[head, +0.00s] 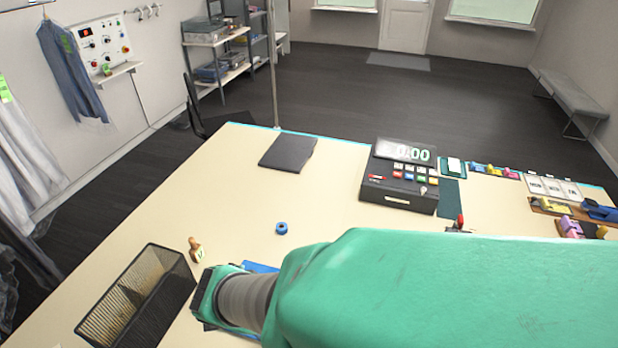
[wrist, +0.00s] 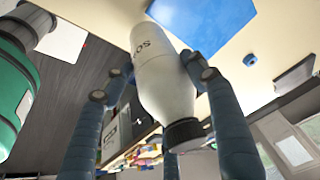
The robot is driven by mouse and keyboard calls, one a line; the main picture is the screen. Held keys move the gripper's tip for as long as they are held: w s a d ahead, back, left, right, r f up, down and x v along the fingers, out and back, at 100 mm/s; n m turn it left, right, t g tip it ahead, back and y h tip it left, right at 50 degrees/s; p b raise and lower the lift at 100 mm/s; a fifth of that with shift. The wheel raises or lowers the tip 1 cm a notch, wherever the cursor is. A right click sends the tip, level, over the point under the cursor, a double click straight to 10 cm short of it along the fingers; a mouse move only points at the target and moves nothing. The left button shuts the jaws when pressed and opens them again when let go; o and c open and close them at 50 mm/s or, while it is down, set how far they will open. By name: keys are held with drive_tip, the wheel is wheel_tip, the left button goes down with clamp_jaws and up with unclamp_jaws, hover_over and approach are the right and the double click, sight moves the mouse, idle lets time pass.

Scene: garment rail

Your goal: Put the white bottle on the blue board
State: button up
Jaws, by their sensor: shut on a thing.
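The white bottle (wrist: 158,85) has a dark cap and dark lettering. In the wrist view, which shows the room upside down, it is between the fingers of my gripper (wrist: 155,72), which is shut on it. Its cap points away from the tabletop, so it is roughly upright, a little tilted in the picture. The blue board (wrist: 205,22) lies flat on the table beside the bottle's base. I cannot tell whether the base touches anything. In the head view only a strip of the blue board (head: 262,267) shows past my arm; the bottle and fingers are hidden.
A black mesh organizer (head: 140,298) and a wooden stamp (head: 196,249) stand left of my wrist on the table (head: 230,215). A blue tape roll (head: 281,228) lies beyond the board. A dark cash register (head: 400,178) and a dark pad (head: 288,151) are farther back.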

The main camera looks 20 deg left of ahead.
drive_tip(key=shift+s+d, duration=0.2)
drive_tip(key=shift+s, duration=0.3)
drive_tip(key=shift+s+d, duration=0.2)
drive_tip(key=shift+s, duration=0.3)
drive_tip(key=shift+w+a, duration=0.1)
drive_tip(key=w+a+f+p, duration=0.1)
drive_tip(key=w+a, duration=0.8)
drive_tip(key=a, duration=0.3)
drive_tip(key=shift+w+a+f+p, duration=0.25)
drive_tip(key=shift+a+p, duration=0.1)
drive_tip(key=shift+f, duration=1.9)
drive_tip(key=o, duration=1.8)
drive_tip(key=shift+c, duration=0.2)
